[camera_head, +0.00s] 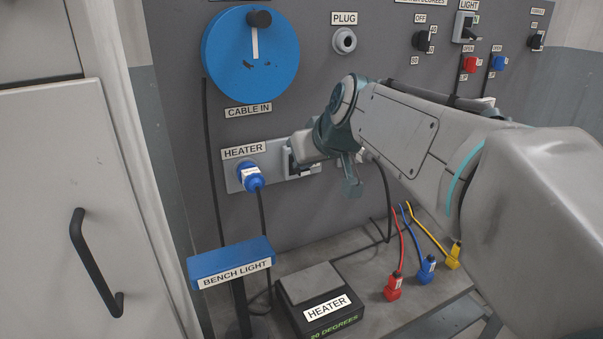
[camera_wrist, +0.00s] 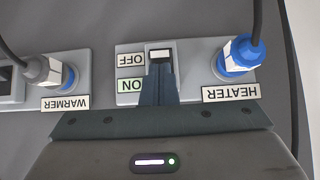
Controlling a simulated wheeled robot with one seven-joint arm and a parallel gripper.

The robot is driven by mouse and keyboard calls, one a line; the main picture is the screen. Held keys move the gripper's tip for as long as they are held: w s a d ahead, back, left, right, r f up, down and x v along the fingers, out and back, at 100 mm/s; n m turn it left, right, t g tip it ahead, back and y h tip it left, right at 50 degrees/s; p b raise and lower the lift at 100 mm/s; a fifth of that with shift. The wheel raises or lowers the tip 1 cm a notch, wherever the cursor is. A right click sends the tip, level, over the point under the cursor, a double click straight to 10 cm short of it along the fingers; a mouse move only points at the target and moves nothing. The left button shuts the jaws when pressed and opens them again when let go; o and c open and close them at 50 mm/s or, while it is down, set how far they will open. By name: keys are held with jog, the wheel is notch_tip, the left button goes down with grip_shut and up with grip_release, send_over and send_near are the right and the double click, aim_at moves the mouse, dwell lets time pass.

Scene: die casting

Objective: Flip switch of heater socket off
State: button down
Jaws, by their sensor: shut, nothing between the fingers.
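The heater socket (camera_head: 235,178) is a grey wall panel under a HEATER label (camera_head: 243,151), with a blue plug (camera_head: 250,176) in it. The wrist view shows the heater socket upside down (camera_wrist: 190,48). Its switch (camera_wrist: 160,53) shows a white face beside an OFF label (camera_wrist: 131,60) and a green ON label (camera_wrist: 131,86). My gripper (camera_wrist: 160,68) is shut and empty, its fingertips right at the switch. I cannot tell whether they touch it. The fingers cover the switch's lower part in the wrist view. In the head view my arm hides part of the switch area.
A warmer socket with a plug (camera_wrist: 55,72) is beside the heater socket. The bench light (camera_head: 230,262) and the black heater box (camera_head: 320,305) stand below. Red, blue and yellow connectors lie on the bench to the right. A cabinet (camera_head: 70,200) is at the left.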

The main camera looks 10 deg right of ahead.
jog(key=shift+s+f+t+y+b, duration=0.15)
jog(key=shift+f+t+b, duration=0.45)
jog(key=shift+b, duration=1.4)
jog(key=shift+s+f+t+y+b, duration=0.15)
jog(key=shift+f+t+b, duration=0.45)
jog(key=shift+b, duration=1.35)
jog(key=shift+r, duration=0.55)
jog(key=shift+p, duration=0.35)
jog(key=shift+r+p, duration=0.4)
jog(key=shift+r, duration=0.4)
jog(key=shift+d, duration=0.1)
